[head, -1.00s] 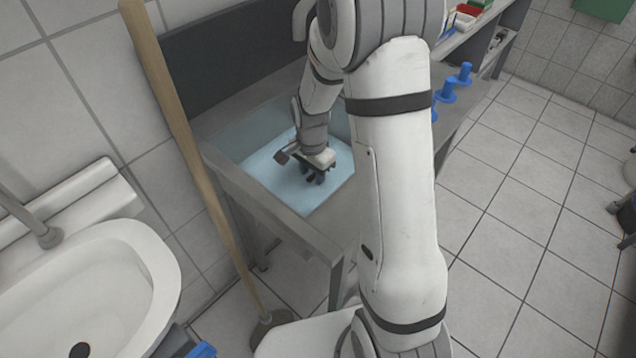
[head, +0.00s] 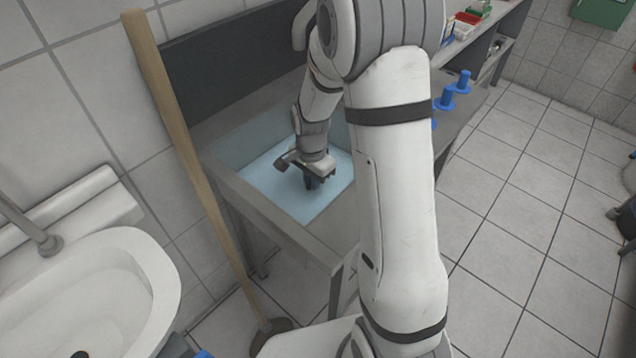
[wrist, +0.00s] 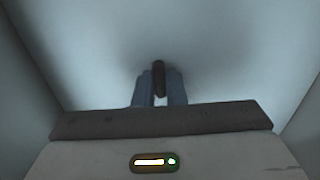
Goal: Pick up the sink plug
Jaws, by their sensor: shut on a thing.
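The sink plug (wrist: 159,78) is a small dark upright piece between my fingertips in the wrist view. My gripper (wrist: 160,88) is shut on it, with one bluish finger on each side. In the head view my gripper (head: 316,183) points down inside the pale blue sink basin (head: 270,190), low over its floor. The plug itself cannot be made out there behind my fingers. I cannot tell whether the plug still touches the basin floor.
The basin walls stand close around my gripper. A wooden-handled plunger or pole (head: 190,160) leans in front of the basin at left. A white washbasin (head: 95,290) is at lower left. Blue pegs (head: 446,97) stand on the counter at right.

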